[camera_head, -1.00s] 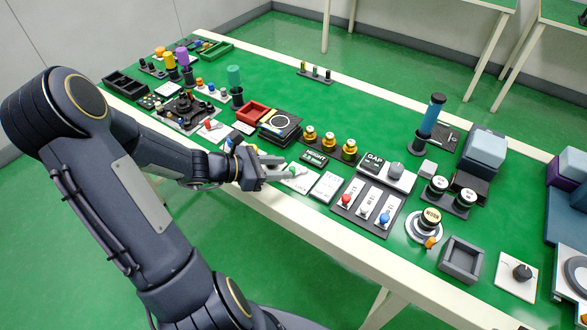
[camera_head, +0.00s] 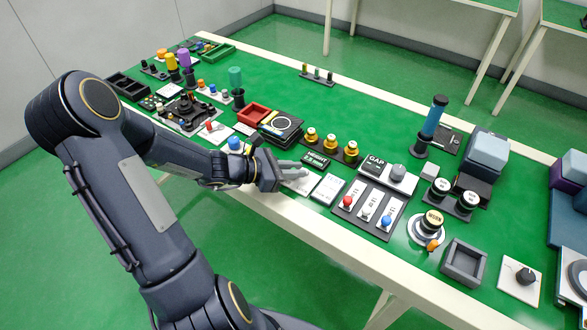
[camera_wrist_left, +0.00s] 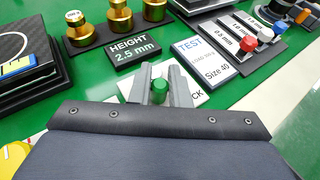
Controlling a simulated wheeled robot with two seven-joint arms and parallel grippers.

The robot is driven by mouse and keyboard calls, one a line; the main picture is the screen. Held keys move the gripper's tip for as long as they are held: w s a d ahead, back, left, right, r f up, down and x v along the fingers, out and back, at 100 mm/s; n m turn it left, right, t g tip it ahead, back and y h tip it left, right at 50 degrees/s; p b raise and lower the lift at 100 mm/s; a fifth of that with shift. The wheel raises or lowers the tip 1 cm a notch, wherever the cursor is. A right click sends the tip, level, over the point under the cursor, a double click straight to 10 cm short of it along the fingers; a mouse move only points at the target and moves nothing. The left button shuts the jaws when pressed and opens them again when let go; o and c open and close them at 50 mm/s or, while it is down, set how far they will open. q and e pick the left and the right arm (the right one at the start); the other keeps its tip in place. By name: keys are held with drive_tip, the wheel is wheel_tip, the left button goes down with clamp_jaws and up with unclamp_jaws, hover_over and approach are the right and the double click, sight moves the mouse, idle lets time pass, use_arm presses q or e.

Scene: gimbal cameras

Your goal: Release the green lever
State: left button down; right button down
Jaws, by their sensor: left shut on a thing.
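The green lever (camera_wrist_left: 160,88) shows in the left wrist view as a round green knob between the two grey fingers of my left gripper (camera_wrist_left: 161,79). The fingers are shut on it, one on each side. The lever's white plate (camera_wrist_left: 192,98) lies beneath, with lettering ending in "CK" partly covered by a finger. In the head view my left gripper (camera_head: 302,170) reaches in over the near edge of the table, and its fingers hide the green knob. Part of the white plate (camera_head: 300,186) shows below them. My right gripper is out of view.
A white "TEST" card (camera_head: 328,189) and a panel of three coloured switches (camera_head: 368,209) lie to the right. Black stacked plates (camera_head: 282,128) lie at the back left.

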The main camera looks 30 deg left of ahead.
use_arm(q)
drive_tip(key=shift+w+a+r+m+h+p, duration=0.15)
drive_tip(key=shift+r+m+h+p, duration=0.2)
drive_tip(key=shift+p, duration=0.65)
drive_tip(key=shift+f+m+g+h+p, duration=0.15)
drive_tip(key=shift+m+g+h+p, duration=0.15)
drive_tip(key=shift+g, duration=0.1)
drive_tip(key=shift+f, duration=0.2)
drive_tip(key=c, duration=1.4)
unclamp_jaws()
drive_tip(key=shift+a, duration=0.1)
